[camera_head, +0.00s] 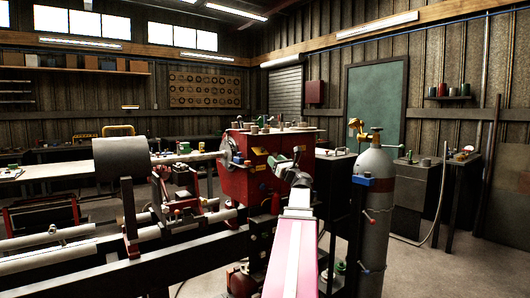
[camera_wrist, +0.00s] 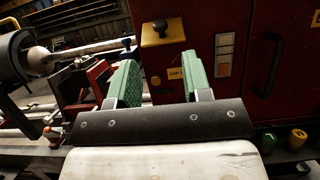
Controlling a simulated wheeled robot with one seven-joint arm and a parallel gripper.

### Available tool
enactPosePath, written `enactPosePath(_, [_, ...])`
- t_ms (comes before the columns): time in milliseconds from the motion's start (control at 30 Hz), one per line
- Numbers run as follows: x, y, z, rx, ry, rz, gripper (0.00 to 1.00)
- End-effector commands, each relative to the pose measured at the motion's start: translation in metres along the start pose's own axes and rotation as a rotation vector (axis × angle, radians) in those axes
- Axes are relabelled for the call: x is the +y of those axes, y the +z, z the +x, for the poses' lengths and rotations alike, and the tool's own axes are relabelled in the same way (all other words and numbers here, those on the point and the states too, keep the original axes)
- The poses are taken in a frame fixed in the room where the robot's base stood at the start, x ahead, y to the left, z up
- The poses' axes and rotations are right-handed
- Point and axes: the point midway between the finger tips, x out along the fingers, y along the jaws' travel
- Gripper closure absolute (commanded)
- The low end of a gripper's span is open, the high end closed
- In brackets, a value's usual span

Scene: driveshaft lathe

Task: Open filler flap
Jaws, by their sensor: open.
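My gripper (camera_wrist: 162,76) shows in the wrist view with its two green fingers spread apart and nothing between them. In the head view my gripper (camera_head: 287,162) is at the end of my pink arm, in front of the lathe's red housing (camera_head: 238,183). The wrist view shows the red housing (camera_wrist: 202,22) close ahead. A yellow plate with a dark round knob (camera_wrist: 161,32) is on it, above the gap between the fingers; it may be the filler flap and looks closed. The fingers appear apart from it. A yellow label is partly hidden behind the right finger.
A grey gas cylinder (camera_head: 376,215) with a blue fitting stands right of my arm. A grey drum-shaped part (camera_head: 121,158) and long bars are at the left. Green and yellow knobs (camera_wrist: 298,137) are at the wrist view's lower right. Open floor shows at the far right.

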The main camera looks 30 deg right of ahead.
Motion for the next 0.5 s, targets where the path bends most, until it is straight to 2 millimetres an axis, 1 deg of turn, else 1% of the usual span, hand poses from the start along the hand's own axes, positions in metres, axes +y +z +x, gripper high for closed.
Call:
enactPosePath(33, [-0.002,0.000,0.011,0.000,0.002,0.000,0.55])
enactPosePath(300, [-0.001,0.000,0.060,0.000,0.004,0.001,0.55])
enactPosePath(400, [-0.001,0.000,0.073,0.001,0.003,0.001,0.55])
enactPosePath(500, [-0.001,0.000,0.083,0.001,0.003,0.001,0.55])
